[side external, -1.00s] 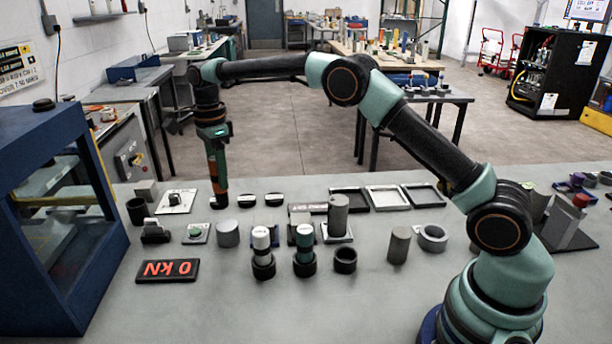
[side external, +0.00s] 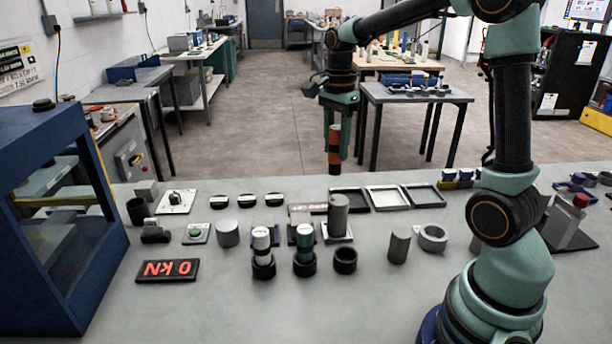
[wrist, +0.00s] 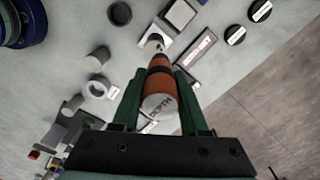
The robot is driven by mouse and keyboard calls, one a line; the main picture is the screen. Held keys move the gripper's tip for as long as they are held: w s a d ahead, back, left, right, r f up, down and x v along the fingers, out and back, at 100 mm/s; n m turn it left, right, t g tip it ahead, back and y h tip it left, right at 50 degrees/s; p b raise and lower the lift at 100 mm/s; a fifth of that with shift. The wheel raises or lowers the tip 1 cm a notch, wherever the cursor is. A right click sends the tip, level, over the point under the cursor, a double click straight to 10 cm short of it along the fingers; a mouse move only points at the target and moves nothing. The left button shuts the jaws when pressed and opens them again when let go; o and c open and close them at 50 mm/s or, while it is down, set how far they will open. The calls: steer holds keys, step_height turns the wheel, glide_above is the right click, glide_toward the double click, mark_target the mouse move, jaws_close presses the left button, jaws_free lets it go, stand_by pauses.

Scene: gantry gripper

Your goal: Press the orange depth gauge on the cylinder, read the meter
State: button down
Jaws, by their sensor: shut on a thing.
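My gripper (side external: 335,118) is shut on the orange depth gauge (side external: 334,150), which has dark bands and hangs upright above the back part of the bench. In the wrist view the gauge (wrist: 158,84) sits between my green fingers (wrist: 160,97), its pale labelled end toward the camera. A tall grey cylinder (side external: 338,212) stands on a pale-edged plate below the gauge, apart from it. Another grey cylinder (side external: 399,244) stands farther right. A black meter (side external: 171,270) at front left shows red "0 kN", upside down. A small strip display (side external: 308,208) has text too small to read.
A blue-framed cabinet (side external: 60,215) stands at the left edge. Shallow trays (side external: 384,199) line the back.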

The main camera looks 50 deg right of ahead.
mark_target(340, 174)
steer(key=shift+s+d+f, duration=0.1)
steer(key=shift+s+d, duration=0.15)
steer(key=shift+s, duration=0.35)
steer(key=shift+f, duration=2.95)
steer(key=shift+f, duration=0.65)
steer(key=shift+r, duration=0.1)
steer(key=shift+r, duration=3.5)
